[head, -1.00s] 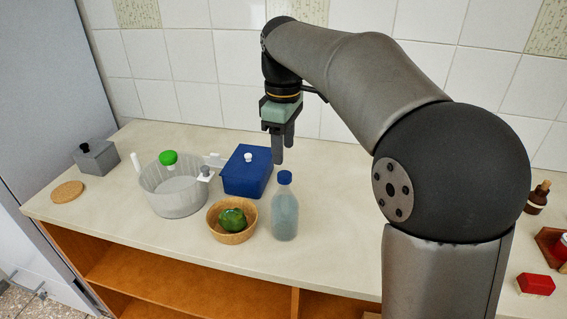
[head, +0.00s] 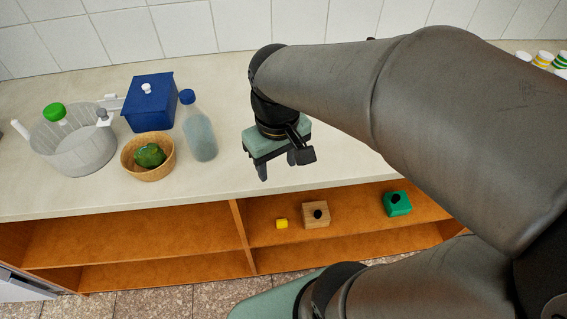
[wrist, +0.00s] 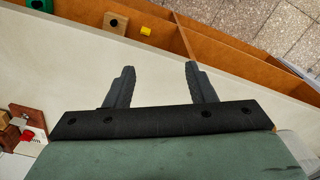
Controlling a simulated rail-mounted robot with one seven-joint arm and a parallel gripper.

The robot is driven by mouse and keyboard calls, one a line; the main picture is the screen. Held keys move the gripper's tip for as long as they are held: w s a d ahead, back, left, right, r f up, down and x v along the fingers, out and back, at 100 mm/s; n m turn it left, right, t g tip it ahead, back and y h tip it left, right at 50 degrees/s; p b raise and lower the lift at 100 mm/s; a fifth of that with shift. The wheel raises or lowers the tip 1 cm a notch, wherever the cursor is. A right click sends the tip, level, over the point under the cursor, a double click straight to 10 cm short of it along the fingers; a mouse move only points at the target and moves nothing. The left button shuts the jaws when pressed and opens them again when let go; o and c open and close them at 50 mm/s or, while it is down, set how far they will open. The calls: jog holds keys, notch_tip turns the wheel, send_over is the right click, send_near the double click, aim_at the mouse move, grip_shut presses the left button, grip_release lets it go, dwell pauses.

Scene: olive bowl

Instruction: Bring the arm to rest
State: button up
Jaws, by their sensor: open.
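My gripper (head: 277,168) hangs over the front part of the counter, to the right of the bottle, with its fingers pointing down. In the wrist view its two fingers (wrist: 161,80) stand well apart with nothing between them. My arm reaches in from the right side of the head view. The wicker bowl (head: 148,172) stands on the counter at the left with a green round item (head: 149,155) in it. The gripper is apart from the bowl and touches nothing that I can see.
A clear bottle with a blue cap (head: 199,135), a blue lidded box (head: 150,108) and a grey basket (head: 80,150) stand on the counter (head: 90,195) at the left. The shelf below holds a yellow block (head: 281,224), a wooden block (head: 309,219) and a green block (head: 397,208).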

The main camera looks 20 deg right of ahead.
jog(key=s+d+f+m, duration=0.1)
jog(key=s+f+m, duration=0.1)
jog(key=s+f, duration=0.2)
jog(key=shift+s, duration=0.35)
dwell(0.8)
